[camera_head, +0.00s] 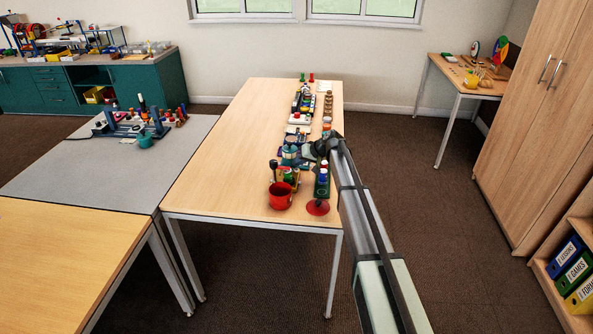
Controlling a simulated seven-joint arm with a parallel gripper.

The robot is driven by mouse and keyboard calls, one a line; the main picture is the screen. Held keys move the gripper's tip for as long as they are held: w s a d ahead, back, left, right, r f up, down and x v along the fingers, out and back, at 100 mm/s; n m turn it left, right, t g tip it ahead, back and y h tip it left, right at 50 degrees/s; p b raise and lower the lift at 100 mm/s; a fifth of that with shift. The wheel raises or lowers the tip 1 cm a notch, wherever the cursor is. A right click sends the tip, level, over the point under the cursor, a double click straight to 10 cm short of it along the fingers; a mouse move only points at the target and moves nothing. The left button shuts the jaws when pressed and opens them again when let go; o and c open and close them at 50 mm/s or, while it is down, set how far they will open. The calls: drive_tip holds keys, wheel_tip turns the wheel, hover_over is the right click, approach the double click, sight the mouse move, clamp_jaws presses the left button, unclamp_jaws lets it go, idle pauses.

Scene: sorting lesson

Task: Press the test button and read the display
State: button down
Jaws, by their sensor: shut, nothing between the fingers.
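My arm reaches in from the lower right over the long wooden table (220,165). My gripper (311,152) is a small dark shape at its end, shut and empty, above the crowded right side of the table. A blue and white device (297,132) stands just beyond it. Another low device with a white front (299,119) and coloured parts stands farther back. I cannot make out which part is the test button or the display at this size. My gripper and wrist hide part of the things under them.
A red cup (280,197) and a red disc (318,208) stand near the table's front edge. A green block-like thing (321,188) stands beside my arm. The table's left half is clear. A grey table (60,175) with more apparatus adjoins on the left.

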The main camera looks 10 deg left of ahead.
drive_tip(key=shift+r, duration=0.1)
drive_tip(key=shift+r, duration=2.4)
